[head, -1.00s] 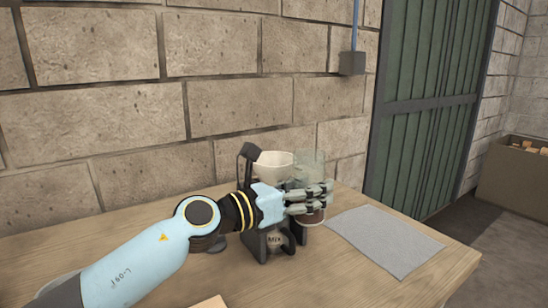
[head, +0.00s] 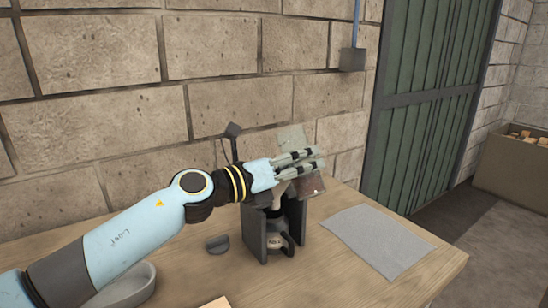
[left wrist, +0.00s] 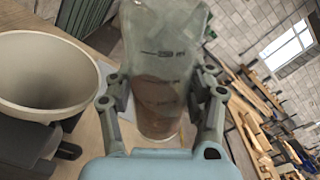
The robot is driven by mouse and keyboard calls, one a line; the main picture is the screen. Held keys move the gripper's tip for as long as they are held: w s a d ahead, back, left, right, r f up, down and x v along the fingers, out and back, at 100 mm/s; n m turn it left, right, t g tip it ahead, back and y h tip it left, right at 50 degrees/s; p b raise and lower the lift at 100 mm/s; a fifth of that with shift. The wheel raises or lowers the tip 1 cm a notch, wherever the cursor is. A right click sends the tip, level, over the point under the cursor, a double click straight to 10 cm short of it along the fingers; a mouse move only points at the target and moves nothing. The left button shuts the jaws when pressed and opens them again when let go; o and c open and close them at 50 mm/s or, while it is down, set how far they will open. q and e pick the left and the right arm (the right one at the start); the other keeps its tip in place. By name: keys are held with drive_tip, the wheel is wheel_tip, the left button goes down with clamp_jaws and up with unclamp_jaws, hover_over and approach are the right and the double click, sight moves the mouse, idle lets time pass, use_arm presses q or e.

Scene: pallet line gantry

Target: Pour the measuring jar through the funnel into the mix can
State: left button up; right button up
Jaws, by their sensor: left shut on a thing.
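My left gripper (head: 300,160) is shut on the measuring jar (head: 291,138), a clear vessel with dark marks. The left wrist view shows brown contents in the jar (left wrist: 160,65). The cream funnel (left wrist: 42,75) is beside the jar at the left of the wrist view; in the head view my gripper mostly hides it. The mix can (head: 276,242) stands below, inside a dark stand (head: 254,236). Whether anything is flowing cannot be seen. My right gripper is not in view.
A grey mat (head: 375,240) lies on the wooden table right of the stand. A small dark piece (head: 217,244) and a pale round dish (head: 128,288) are to the left. The brick wall (head: 90,110) is close behind. A bin (head: 510,175) stands on the floor at right.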

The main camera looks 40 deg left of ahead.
use_arm(q)
drive_tip(key=shift+a+f+n, duration=0.1)
drive_tip(key=shift+f+n, duration=0.15)
drive_tip(key=shift+n, duration=0.65)
drive_tip(key=shift+d+f+n+b, duration=0.2)
drive_tip(key=shift+f+n+b, duration=0.7)
drive_tip(key=shift+f+n, duration=0.15)
drive_tip(key=shift+r+n+p, duration=0.55)
drive_tip(key=shift+r+p, duration=0.2)
drive_tip(key=shift+p, duration=0.2)
drive_tip(key=shift+r, duration=0.1)
drive_tip(key=shift+f+n, duration=0.3)
drive_tip(key=shift+n, duration=0.3)
drive_tip(key=shift+n, duration=0.5)
drive_tip(key=shift+w+a+r+n+p, duration=0.1)
drive_tip(key=shift+a+r+n+p, duration=0.3)
drive_tip(key=shift+n+p, duration=0.25)
drive_tip(key=shift+w+a+r+n+p, duration=0.15)
drive_tip(key=shift+a+n+p, duration=0.1)
drive_tip(key=shift+a+p, duration=0.05)
